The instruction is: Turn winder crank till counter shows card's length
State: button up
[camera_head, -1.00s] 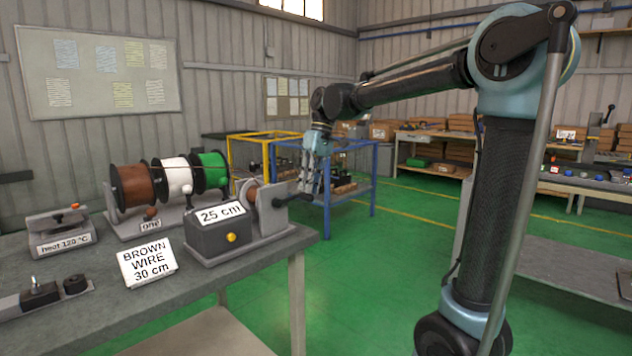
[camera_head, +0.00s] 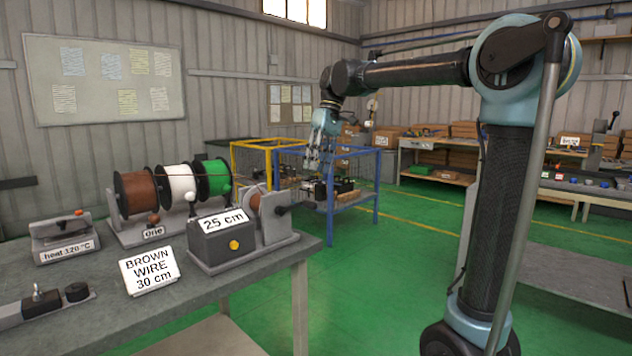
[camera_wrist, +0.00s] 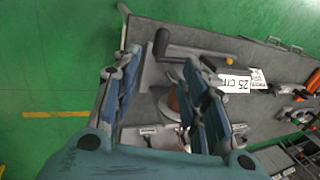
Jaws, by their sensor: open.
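The winder has a dark grey counter box (camera_head: 222,243) whose white label reads "25 cm". Its crank (camera_head: 292,207), with a black handle, sticks out at the right of the winder's reel (camera_head: 257,201). The white card (camera_head: 149,271) on the bench reads "BROWN WIRE 30 cm". My gripper (camera_head: 313,160) is open and empty, above and to the right of the crank and apart from it. In the wrist view my gripper (camera_wrist: 160,62) has its fingers spread, with the black crank handle (camera_wrist: 161,43) showing between them. The right finger partly hides the winder.
Brown, white and green wire spools (camera_head: 175,189) stand on a rack behind the winder. A device marked "heat 120 °C" (camera_head: 66,240) sits at the bench's left. A blue-framed cart (camera_head: 352,200) stands beyond the bench. The green floor right of the bench is open.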

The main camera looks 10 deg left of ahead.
jog(key=shift+v, duration=1.65)
jog(key=c, duration=0.8)
jog(key=shift+m, duration=0.6)
grip_shut()
notch_tip(320, 180, down, 11)
jog(key=s+a+m+t+h, duration=0.1)
jog(key=s+m, duration=0.1)
jog(key=m, duration=1.4)
jog(key=shift+s+f+m+t, duration=0.2)
jog(key=shift+s+m+t, duration=0.1)
jog(key=shift+m, duration=0.1)
